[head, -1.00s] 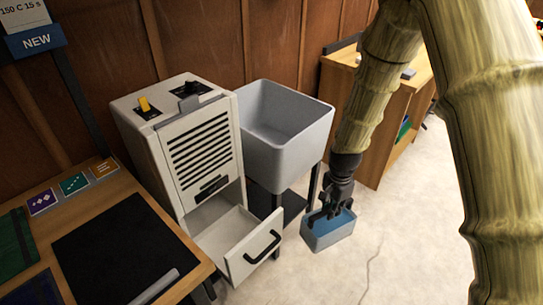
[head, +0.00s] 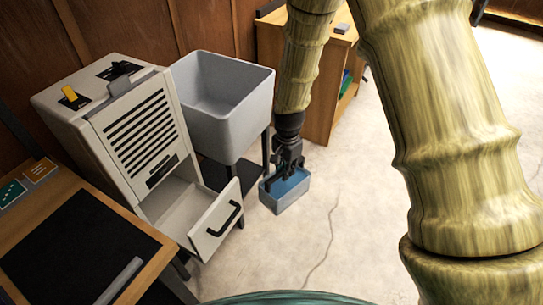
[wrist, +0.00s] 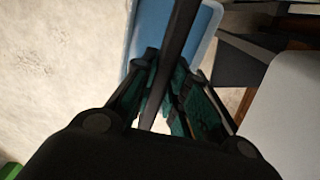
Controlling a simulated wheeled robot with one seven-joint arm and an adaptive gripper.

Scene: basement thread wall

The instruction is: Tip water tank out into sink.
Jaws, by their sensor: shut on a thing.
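The water tank (head: 291,196) is a small grey-blue open box with blue water inside. It hangs upright above the floor in the head view, to the right of the open drawer and lower than the sink's rim. My gripper (head: 287,172) points down and is shut on the tank's dark handle bar. In the wrist view the bar (wrist: 176,50) runs between the fingers, with part of the blue tank (wrist: 150,25) behind it. The sink (head: 225,122) is a deep grey tub on dark legs, behind and left of the tank. Its visible inside looks empty.
A cream dehumidifier cabinet (head: 150,130) stands left of the sink with its lower drawer (head: 215,220) pulled out. A wooden table (head: 150,275) is at the front left. A wooden shelf unit (head: 315,85) stands behind the tank. The floor to the right is clear.

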